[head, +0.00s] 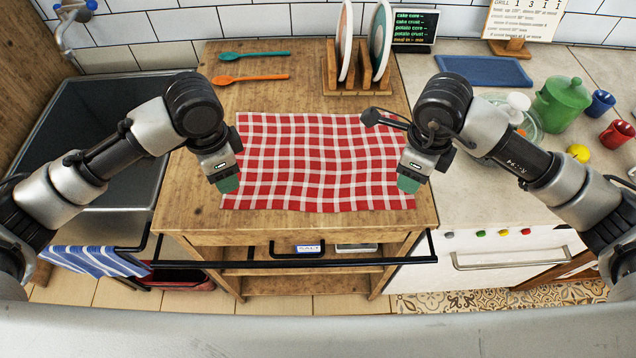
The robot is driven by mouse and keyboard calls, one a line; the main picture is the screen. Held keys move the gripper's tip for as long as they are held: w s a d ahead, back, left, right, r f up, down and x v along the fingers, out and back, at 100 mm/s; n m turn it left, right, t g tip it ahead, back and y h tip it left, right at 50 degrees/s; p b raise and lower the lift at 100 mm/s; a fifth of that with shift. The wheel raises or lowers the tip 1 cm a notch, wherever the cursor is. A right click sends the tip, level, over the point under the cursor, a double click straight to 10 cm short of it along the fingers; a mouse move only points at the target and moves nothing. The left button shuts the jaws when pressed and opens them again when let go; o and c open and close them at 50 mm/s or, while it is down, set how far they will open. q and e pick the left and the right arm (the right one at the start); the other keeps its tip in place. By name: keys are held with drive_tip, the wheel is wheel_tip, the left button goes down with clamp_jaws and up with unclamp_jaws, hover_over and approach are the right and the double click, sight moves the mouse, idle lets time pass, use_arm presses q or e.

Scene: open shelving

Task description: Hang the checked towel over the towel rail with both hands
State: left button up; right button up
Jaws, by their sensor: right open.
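The red and white checked towel (315,160) lies spread out, slightly wavy, on the wooden worktop. The black towel rail (345,260) runs across the front of the wooden unit, below the worktop's front edge. My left gripper (228,184) is at the towel's left edge, near its front left corner; I cannot tell whether its jaws are open. My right gripper (409,184) is open at the towel's right edge, near the front right corner. From this angle I cannot tell whether either gripper touches the cloth.
A dark sink (95,120) is at left, with a blue striped cloth (95,261) hanging before it. A green pot (562,105) is at right.

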sight(234, 202)
use_arm(q)
drive_tip(key=shift+s+f, duration=0.15)
drive_tip(key=shift+f, duration=1.75)
drive_tip(key=shift+s+f, duration=0.15)
drive_tip(key=shift+f, duration=1.75)
use_arm(e)
drive_tip(key=shift+s+f, duration=0.15)
drive_tip(key=shift+f, duration=1.75)
drive_tip(key=shift+s+f, duration=0.15)
drive_tip(key=shift+f, duration=1.75)
use_arm(q)
drive_tip(key=shift+f, duration=0.15)
use_arm(e)
drive_tip(key=shift+f, duration=0.15)
use_arm(q)
drive_tip(key=shift+f, duration=0.1)
clamp_jaws()
use_arm(e)
clamp_jaws()
